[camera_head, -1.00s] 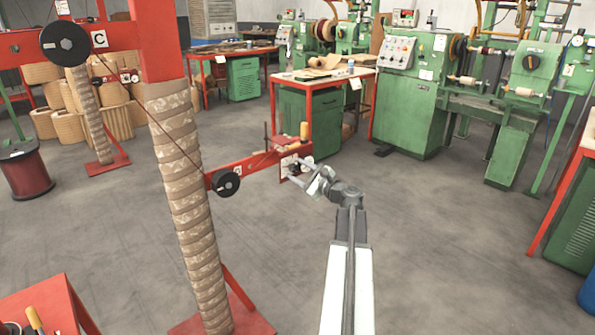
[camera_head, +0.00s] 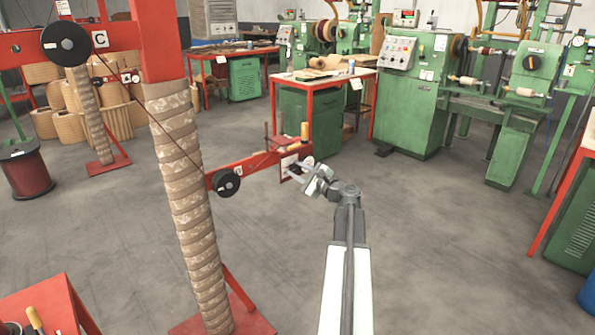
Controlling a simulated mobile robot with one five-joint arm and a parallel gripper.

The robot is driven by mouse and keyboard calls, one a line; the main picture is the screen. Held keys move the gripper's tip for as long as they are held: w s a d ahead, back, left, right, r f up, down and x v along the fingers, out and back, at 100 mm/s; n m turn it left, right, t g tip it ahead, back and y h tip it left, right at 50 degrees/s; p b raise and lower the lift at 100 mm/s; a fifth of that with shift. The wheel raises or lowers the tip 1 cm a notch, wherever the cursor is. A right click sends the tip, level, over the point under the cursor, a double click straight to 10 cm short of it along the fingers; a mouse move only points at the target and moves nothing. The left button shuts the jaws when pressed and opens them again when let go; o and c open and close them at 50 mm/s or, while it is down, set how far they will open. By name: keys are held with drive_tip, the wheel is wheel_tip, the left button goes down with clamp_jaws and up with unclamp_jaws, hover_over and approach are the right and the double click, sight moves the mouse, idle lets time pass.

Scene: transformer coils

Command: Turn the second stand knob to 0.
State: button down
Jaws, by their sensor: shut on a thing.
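A red stand arm (camera_head: 250,170) reaches right from the wrapped column (camera_head: 193,210), with a black pulley (camera_head: 226,183) on it. At its right end is a pale plate (camera_head: 287,168) with a small dark knob (camera_head: 295,169). My gripper (camera_head: 300,174) is at this plate and is shut on the knob. The fingers hide most of the knob, and its pointer and any scale marks are too small to read.
A wooden-handled tool (camera_head: 304,131) stands on the end of the red arm. A red bench corner (camera_head: 45,310) is at lower left. Green winding machines (camera_head: 415,100) stand behind. The floor to the right of my arm is clear.

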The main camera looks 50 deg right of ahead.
drive_tip(key=n, duration=0.5)
drive_tip(key=shift+f, duration=0.1)
drive_tip(key=shift+a+n, duration=0.1)
drive_tip(key=shift+n, duration=1.8)
drive_tip(key=c, duration=1.1)
unclamp_jaws()
drive_tip(key=s, duration=0.8)
drive_tip(key=shift+a, duration=0.25)
drive_tip(key=shift+w, duration=0.1)
